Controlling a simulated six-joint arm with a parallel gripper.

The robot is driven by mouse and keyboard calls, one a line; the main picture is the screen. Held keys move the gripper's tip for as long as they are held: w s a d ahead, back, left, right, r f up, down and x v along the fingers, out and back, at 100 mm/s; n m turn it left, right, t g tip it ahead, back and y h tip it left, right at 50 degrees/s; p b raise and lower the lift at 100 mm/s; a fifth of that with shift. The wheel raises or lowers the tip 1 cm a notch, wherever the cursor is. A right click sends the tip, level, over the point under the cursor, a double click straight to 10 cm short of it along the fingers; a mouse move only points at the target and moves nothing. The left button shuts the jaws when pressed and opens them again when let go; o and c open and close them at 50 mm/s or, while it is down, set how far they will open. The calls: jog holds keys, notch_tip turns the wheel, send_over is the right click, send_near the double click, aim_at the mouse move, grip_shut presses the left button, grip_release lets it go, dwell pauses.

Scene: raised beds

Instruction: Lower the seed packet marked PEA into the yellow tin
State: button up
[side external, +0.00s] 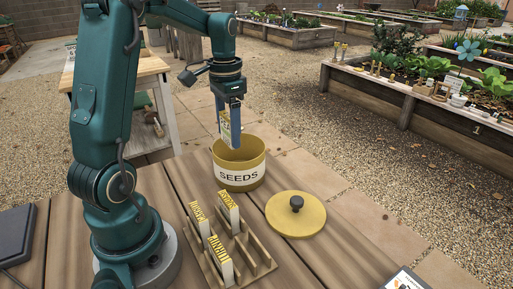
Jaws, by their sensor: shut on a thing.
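The yellow tin (239,183), labelled SEEDS, stands open on the wooden table. My gripper (234,147) points down over the tin's mouth, with its fingertips at about the height of the far rim. It is shut on a seed packet (225,127), which hangs upright between the fingers. The packet's lettering is too small to read, and one finger hides part of it. I cannot tell whether its lower edge is inside the tin or just above it.
A wooden rack (256,269) holding several upright packets stands in front of the tin. The tin's yellow lid (296,214) with a dark knob lies to the right. A printed card (405,281) lies at the front right edge. My arm fills the left side.

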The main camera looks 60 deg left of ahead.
aim_at(231, 165)
jog(key=shift+f, duration=2.7)
jog(key=shift+f, duration=2.5)
jog(key=o, duration=1.3)
